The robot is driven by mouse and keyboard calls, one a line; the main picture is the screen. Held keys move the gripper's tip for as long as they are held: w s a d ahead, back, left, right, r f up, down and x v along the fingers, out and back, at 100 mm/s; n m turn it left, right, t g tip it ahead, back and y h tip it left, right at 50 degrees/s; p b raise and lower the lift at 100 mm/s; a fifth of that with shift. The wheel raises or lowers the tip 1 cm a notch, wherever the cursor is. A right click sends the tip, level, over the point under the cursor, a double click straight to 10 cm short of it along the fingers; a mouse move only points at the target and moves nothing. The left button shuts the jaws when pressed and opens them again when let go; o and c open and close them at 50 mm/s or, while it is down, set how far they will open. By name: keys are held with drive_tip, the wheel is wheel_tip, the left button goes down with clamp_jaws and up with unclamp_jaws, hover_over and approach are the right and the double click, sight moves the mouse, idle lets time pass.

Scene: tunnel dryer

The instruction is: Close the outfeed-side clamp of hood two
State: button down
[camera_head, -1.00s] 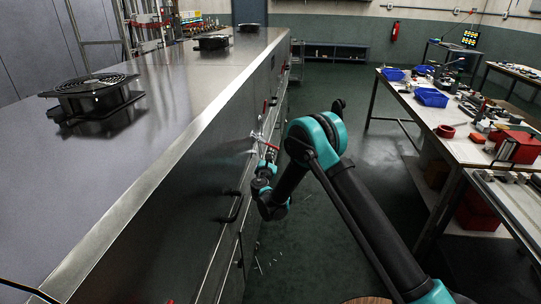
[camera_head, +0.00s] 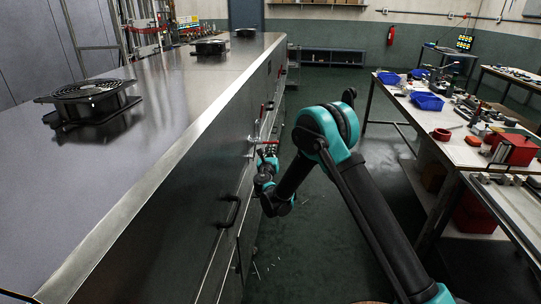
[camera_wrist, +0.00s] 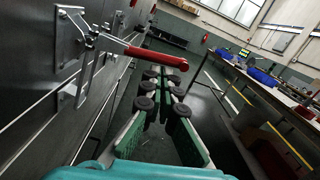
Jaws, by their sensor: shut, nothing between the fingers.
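A toggle clamp (camera_wrist: 78,38) is mounted on the dryer's metal side panel, at the upper left of the wrist view. Its red-gripped handle (camera_wrist: 155,56) sticks out from the panel toward the right, across the view above my fingers. My gripper (camera_wrist: 160,80) is shut and empty, its fingers pointing forward along the panel, just below the handle in the picture. Whether they touch the handle cannot be told. In the head view, my gripper (camera_head: 267,158) is beside the dryer's side, and the clamp (camera_head: 254,140) is small and partly hidden there.
The dryer's long steel top (camera_head: 185,110) fills the left, with several black fans (camera_head: 90,98) on it. A black pull handle (camera_head: 231,211) juts from the side nearer me.

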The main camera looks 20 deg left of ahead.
wheel_tip(320, 180, up, 7)
drive_tip(key=a+n, duration=0.2)
drive_tip(key=n, duration=0.6)
drive_tip(key=shift+s+y, duration=0.25)
drive_tip(key=shift+y, duration=0.05)
